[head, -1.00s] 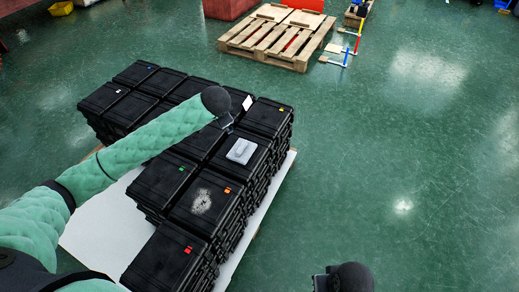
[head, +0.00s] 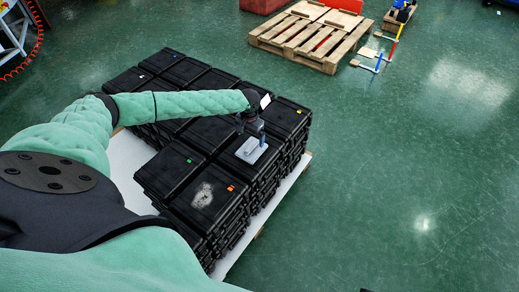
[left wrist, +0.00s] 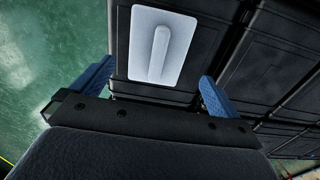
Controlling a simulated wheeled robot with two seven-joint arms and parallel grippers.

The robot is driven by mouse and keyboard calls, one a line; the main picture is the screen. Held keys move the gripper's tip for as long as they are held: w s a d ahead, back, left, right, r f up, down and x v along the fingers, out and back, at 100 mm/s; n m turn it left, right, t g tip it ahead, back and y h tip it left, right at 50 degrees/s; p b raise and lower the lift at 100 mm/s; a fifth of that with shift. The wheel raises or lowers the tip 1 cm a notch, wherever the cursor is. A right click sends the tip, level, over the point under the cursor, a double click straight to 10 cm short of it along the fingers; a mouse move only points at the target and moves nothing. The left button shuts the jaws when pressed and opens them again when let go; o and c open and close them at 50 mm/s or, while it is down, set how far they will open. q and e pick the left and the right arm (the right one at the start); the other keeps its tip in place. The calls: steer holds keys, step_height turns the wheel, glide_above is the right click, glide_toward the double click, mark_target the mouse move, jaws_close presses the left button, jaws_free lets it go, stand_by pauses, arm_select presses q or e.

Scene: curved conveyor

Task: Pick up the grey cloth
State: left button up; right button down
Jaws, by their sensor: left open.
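A light grey, flat rectangular piece with a raised bar along its middle (head: 247,154) lies on top of a black case. In the left wrist view the grey piece (left wrist: 147,60) lies beyond and between the two blue fingers. My left gripper (head: 259,133) is open above the grey piece and partly hides its far end. In the left wrist view the left gripper (left wrist: 157,72) has nothing between its fingers. My right gripper is not in view.
Black cases (head: 165,170) with small coloured tags stand stacked in rows on a white-topped base (head: 128,160). One case top has a pale dusty patch (head: 202,195). A white card (head: 265,101) stands behind the gripper. A wooden pallet (head: 310,38) lies farther back. Green floor is open at right.

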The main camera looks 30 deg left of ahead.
mark_target(252, 145)
arm_select(q)
steer(key=shift+f, duration=0.2)
steer(key=shift+w+d+f, duration=0.1)
steer(key=shift+f, duration=0.8)
steer(key=shift+f+p, duration=0.45)
steer(key=shift+f, duration=0.2)
step_height(252, 145, down, 3)
steer(key=shift+d+f+p, duration=0.1)
steer(key=shift+f+p, duration=0.1)
steer(key=shift+p, duration=0.2)
steer(key=shift+f, duration=0.45)
steer(key=c, duration=0.7)
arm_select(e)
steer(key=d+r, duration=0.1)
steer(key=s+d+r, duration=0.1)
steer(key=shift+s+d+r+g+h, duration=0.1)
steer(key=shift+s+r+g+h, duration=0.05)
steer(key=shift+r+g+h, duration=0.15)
arm_select(q)
steer(key=shift+r, duration=0.1)
